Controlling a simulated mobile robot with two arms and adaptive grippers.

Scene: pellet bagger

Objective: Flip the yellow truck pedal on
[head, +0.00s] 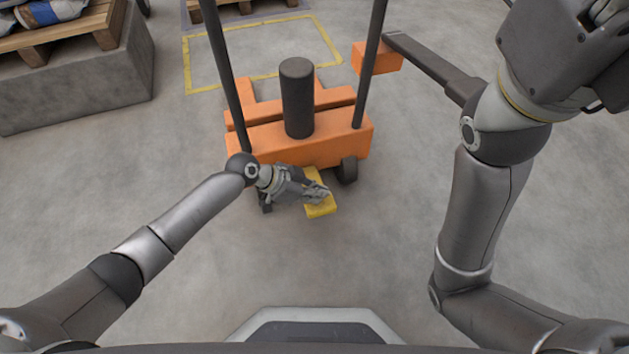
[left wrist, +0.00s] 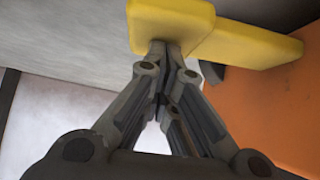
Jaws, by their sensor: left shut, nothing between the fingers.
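The yellow pedal (head: 320,209) sticks out low at the front of the orange pallet truck (head: 270,143), near its right wheel. My left gripper (head: 320,194) is at the pedal, its fingers over the pedal's middle in the head view. In the left wrist view the fingertips (left wrist: 165,46) are shut together, with nothing between them, and lie against or very near the wide end of the yellow pedal (left wrist: 172,16). I cannot tell for certain whether they touch. My right arm is raised at the right; its fingers are not clearly visible.
The truck's black upright cylinder (head: 297,98) and two dark handle bars rise above its body. A concrete block (head: 110,75) with a wooden pallet (head: 70,30) stands at the upper left. Yellow floor lines (head: 187,70) lie behind the truck. The floor in front is clear.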

